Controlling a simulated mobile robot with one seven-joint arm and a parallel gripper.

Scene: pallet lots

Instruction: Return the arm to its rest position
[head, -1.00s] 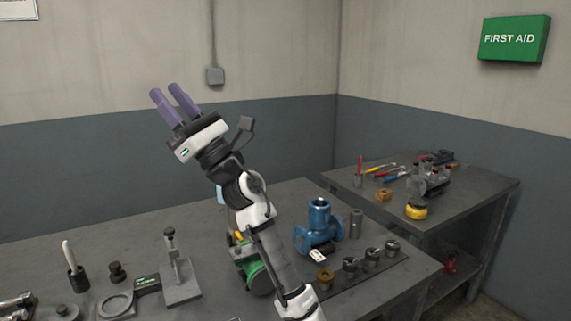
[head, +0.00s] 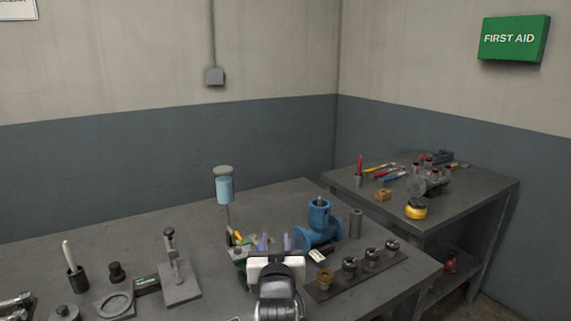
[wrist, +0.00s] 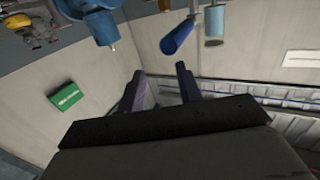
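My gripper (head: 275,243) is low in the head view, in front of the main bench's right part, with my arm folded beneath it. Its two purple fingers point up and away from me. In the wrist view my gripper (wrist: 162,88) shows its fingers spread apart with only wall between them. It is open and empty. The blue valve body (head: 319,226) stands to the right of the fingers; it also shows at the top of the wrist view (wrist: 103,25).
The main bench (head: 205,232) holds a gauge stand (head: 178,270), a light-blue cylinder on a post (head: 224,190) and a rack (head: 330,287) of metal fittings. A second bench (head: 460,200) with tools stands right. The space above the benches is clear.

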